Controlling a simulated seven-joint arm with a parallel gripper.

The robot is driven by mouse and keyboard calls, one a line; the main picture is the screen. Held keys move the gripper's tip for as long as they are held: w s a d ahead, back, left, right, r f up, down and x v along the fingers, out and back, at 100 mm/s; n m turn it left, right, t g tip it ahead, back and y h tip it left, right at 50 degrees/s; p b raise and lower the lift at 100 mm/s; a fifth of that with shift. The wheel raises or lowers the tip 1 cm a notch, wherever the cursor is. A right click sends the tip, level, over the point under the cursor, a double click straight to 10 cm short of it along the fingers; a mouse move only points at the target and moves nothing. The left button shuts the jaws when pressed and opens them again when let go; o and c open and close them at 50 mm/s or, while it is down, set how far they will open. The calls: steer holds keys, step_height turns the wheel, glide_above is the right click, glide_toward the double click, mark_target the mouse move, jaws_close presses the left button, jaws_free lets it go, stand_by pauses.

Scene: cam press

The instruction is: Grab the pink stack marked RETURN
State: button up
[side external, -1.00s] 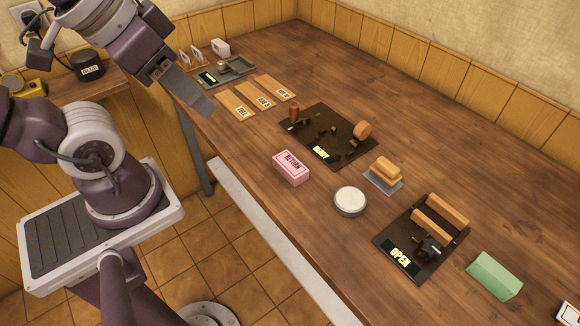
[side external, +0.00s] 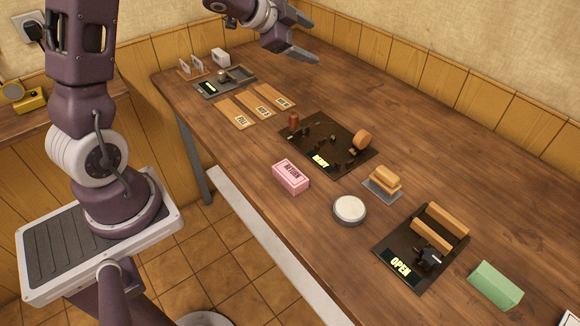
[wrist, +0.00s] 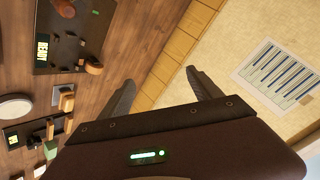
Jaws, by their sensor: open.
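The pink stack marked RETURN (side external: 290,176) lies on the wooden table near its front edge, left of the white round dish, in the side external view. My gripper (side external: 309,40) is raised above the back of the table, well away from the pink stack. In the wrist view my gripper's two fingers (wrist: 160,92) are spread apart with nothing between them. They point toward the wall and the table's back edge. The pink stack is not visible in the wrist view.
A dark board (side external: 328,143) with small parts sits behind the stack. A white round dish (side external: 349,209), a tan stack on a grey plate (side external: 384,182), an OPEN board (side external: 393,262) and a green block (side external: 494,285) are to the right. Wooden labelled strips (side external: 261,104) lie left.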

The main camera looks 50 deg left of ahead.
step_height(320, 180, down, 9)
steer(key=m+g+h, duration=0.2)
steer(key=m+h, duration=0.1)
steer(key=m+g+h, duration=0.3)
steer(key=g+h, duration=0.4)
steer(key=h, duration=0.1)
glide_toward(289, 172)
steer(key=shift+w+d+f, duration=0.15)
steer(key=shift+d+f, duration=0.05)
steer(key=shift+f, duration=0.25)
steer(key=shift+w+d+f, duration=0.15)
steer(key=shift+f, duration=0.3)
steer(key=shift+h, duration=0.3)
steer(key=x, duration=0.6)
steer(key=shift+s+d+r, duration=0.15)
steer(key=shift+d+r, duration=0.05)
steer(key=shift+d, duration=0.15)
steer(key=shift+d+f, duration=0.2)
steer(key=shift+d, duration=0.15)
jaws_close()
